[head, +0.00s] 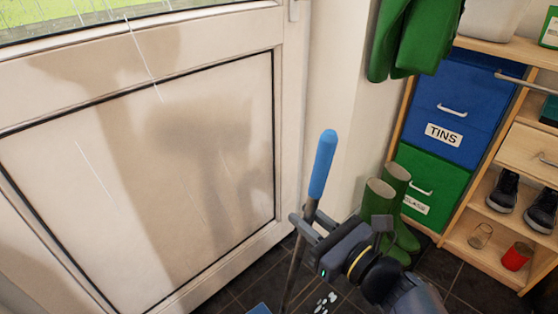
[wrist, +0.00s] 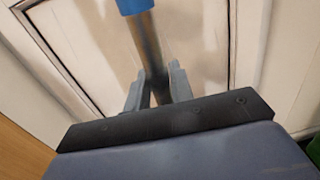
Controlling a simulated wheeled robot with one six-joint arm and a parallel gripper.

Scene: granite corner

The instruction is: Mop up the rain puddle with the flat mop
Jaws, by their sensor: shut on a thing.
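The flat mop stands close to upright, with a blue grip (head: 323,165) at the top and a dark metal pole (head: 294,272). A blue piece (head: 259,309) at the bottom edge of the head view looks like part of its flat head; the rest is cut off. My gripper (head: 306,224) is shut around the pole just below the blue grip. In the wrist view the two fingers (wrist: 154,85) sit on either side of the pole. Small pale patches (head: 327,302) show on the dark floor near the bottom; I cannot tell whether they are the puddle.
A white door (head: 150,165) fills the left. Green boots (head: 383,205) stand right of my gripper, below a hanging green coat (head: 408,40). Wooden shelving (head: 480,245) holds blue and green drawers, shoes, a jar and a red can. Dark tiles (head: 245,275) show between.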

